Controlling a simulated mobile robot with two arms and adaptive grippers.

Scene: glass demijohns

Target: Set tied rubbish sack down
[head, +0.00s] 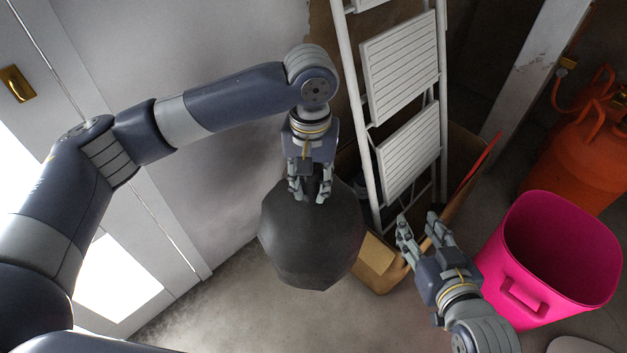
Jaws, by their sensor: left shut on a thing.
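The tied rubbish sack (312,236) is a dark grey, rounded bag in the middle of the head view. My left gripper (312,190) is above it, shut on its gathered top, and the sack hangs below the fingers. I cannot tell whether its underside touches the concrete floor (235,310). My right gripper (418,228) is to the right of the sack, apart from it. Its fingers are spread open with nothing between them.
A white stepladder (401,66) stands behind, by a cardboard box (376,262) right of the sack. A pink bin (510,290) stands at the right, with orange gas cylinders (575,150) behind it. A white door (125,270) is at left. Floor is clear in front.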

